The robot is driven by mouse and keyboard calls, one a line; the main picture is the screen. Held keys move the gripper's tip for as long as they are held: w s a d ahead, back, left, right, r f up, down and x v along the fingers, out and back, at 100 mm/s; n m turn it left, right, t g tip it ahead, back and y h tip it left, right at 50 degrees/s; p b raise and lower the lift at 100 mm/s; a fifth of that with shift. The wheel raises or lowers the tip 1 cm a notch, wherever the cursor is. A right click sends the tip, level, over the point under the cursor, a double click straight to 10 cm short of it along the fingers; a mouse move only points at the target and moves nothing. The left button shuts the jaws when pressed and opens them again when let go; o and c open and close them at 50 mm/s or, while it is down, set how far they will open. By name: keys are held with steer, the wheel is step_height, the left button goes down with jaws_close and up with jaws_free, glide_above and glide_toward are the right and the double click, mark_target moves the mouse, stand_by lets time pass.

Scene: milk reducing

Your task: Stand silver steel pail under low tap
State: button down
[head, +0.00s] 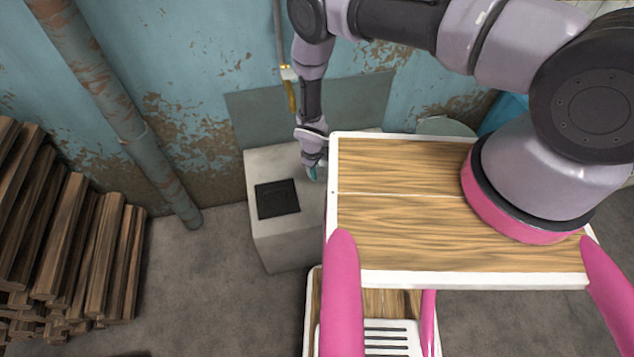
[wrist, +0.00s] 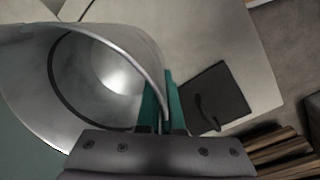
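The silver steel pail (wrist: 125,75) fills the left of the wrist view, its open mouth toward the camera. My gripper (wrist: 162,105) has its teal fingers on either side of the pail's rim, one inside and one outside, closed on the wall. In the head view my gripper (head: 313,172) is above the right part of a pale stone block, and the pail is hidden behind my tray. The low brass tap (head: 290,92) is on the wall, above and behind the block. I cannot tell whether the pail touches the block.
The stone block (head: 285,245) has a dark square inset (head: 277,198), left of my gripper; the inset also shows in the wrist view (wrist: 213,98). A thick rusty pipe (head: 110,85) runs down the wall. Stacked wood (head: 60,235) stands at left. Bare floor lies between wood and block.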

steer(key=shift+f, duration=2.9)
steer(key=shift+f, duration=0.15)
steer(key=c, duration=1.1)
jaws_free()
steer(key=r, duration=0.8)
steer(key=s+r, duration=0.1)
steer(key=r, duration=0.3)
steer(key=shift+a+r, duration=0.15)
steer(key=shift+a, duration=0.1)
